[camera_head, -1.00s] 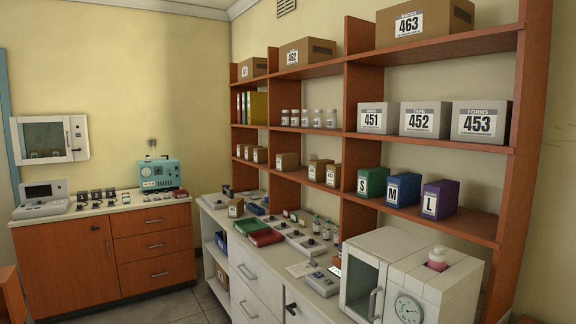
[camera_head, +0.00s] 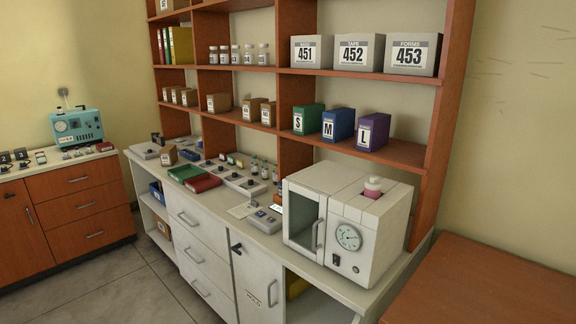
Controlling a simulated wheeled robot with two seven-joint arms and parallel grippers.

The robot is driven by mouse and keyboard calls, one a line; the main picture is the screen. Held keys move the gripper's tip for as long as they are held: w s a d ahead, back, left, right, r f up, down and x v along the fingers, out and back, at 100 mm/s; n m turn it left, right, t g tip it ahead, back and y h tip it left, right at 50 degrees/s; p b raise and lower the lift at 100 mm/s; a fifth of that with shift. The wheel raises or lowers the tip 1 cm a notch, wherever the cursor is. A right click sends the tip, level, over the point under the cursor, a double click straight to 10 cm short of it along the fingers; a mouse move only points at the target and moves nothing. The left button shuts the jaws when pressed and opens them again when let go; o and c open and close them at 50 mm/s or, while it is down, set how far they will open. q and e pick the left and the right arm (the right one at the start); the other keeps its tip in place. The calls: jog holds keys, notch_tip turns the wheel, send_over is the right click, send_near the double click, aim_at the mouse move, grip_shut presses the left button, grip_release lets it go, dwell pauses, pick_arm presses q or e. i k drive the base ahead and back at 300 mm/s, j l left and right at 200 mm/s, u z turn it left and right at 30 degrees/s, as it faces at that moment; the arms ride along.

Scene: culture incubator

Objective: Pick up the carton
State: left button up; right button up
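Several boxes could be the carton, and I cannot tell which one it is. A small brown carton (camera_head: 168,155) stands on the left part of the white counter. Small brown cartons (camera_head: 219,102) stand on the middle shelf, with another labelled carton (camera_head: 268,114) further right. Grey boxes marked 451 (camera_head: 306,53), 452 (camera_head: 359,52) and 453 (camera_head: 413,55) stand on the shelf above. Neither of my grippers is in view.
A white incubator (camera_head: 384,229) with a dial stands on the counter (camera_head: 247,226)'s right end. Green, blue and purple boxes marked S (camera_head: 308,119), M (camera_head: 338,124) and L (camera_head: 373,131) sit above it. A brown table (camera_head: 487,285) is at lower right. The floor (camera_head: 125,283) at left is clear.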

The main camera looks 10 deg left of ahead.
aim_at(217, 103)
jog(key=i+j+z, duration=0.1)
jog(key=j, duration=0.3)
jog(key=i+j+z, duration=0.1)
jog(key=i+j, duration=0.15)
jog(key=i+j+z, duration=0.1)
jog(key=j, duration=0.45)
jog(key=i+j+z, duration=0.1)
jog(key=j, duration=0.3)
jog(key=i+j+z, duration=0.15)
jog(key=j, duration=0.25)
